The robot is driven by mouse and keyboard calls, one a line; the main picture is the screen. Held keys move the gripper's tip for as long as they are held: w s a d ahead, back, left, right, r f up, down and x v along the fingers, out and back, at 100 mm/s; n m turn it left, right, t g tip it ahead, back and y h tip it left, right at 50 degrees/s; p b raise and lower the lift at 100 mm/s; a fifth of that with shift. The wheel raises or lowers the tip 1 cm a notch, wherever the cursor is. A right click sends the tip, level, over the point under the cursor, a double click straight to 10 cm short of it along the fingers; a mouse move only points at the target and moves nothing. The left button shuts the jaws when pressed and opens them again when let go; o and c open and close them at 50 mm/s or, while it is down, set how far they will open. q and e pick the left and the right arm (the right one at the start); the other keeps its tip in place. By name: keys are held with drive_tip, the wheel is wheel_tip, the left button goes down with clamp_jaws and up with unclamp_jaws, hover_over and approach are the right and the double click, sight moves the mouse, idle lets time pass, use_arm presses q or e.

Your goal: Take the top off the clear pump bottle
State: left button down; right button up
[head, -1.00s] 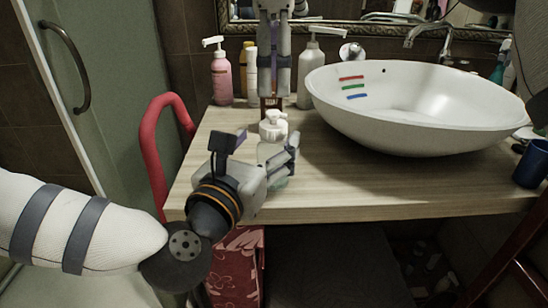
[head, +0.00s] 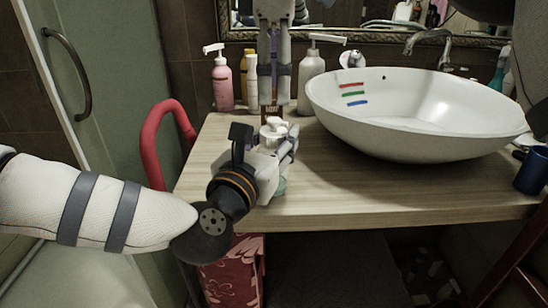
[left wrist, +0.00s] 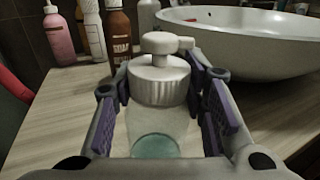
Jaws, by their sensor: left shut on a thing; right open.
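The clear pump bottle (left wrist: 157,120) stands upright on the wooden counter, with teal liquid at its bottom. Its white pump top (left wrist: 160,70), with a ribbed collar, is on it; the top also shows in the head view (head: 274,128). My left gripper (head: 285,150) is shut on the bottle's body from the left, its purple-padded fingers on both sides in the left wrist view (left wrist: 165,110). It hides most of the body in the head view. My right gripper (head: 274,98) is open, pointing down above and behind the pump top, apart from it.
A white basin (head: 410,140) takes up the right of the counter (head: 340,185). Behind stand a pink pump bottle (head: 222,85), a grey-white pump bottle (head: 311,80) and a brown soap bottle (left wrist: 119,35). A blue cup (head: 532,170) is at the far right.

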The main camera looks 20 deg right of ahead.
sight(275, 119)
use_arm(q)
drive_tip(key=shift+f, duration=0.1)
use_arm(e)
drive_tip(key=m, duration=1.1)
drive_tip(key=shift+m, duration=0.4)
drive_tip(key=m, duration=0.3)
drive_tip(key=shift+m, duration=0.3)
drive_tip(key=m, duration=0.7)
drive_tip(key=shift+d+m, duration=0.1)
drive_tip(key=shift+m, duration=0.3)
drive_tip(key=m, duration=0.3)
drive_tip(key=shift+s+m, duration=0.1)
drive_tip(key=shift+m, duration=0.2)
drive_tip(key=m, duration=0.4)
use_arm(q)
drive_tip(key=shift+f, duration=0.1)
use_arm(e)
drive_tip(key=m, duration=0.5)
drive_tip(key=shift+m, duration=0.3)
drive_tip(key=m, duration=0.3)
drive_tip(key=shift+d, duration=0.1)
drive_tip(key=shift+f+m, duration=0.25)
drive_tip(key=shift+m, duration=0.15)
wheel_tip(275, 119, down, 8)
drive_tip(key=shift+r, duration=0.15)
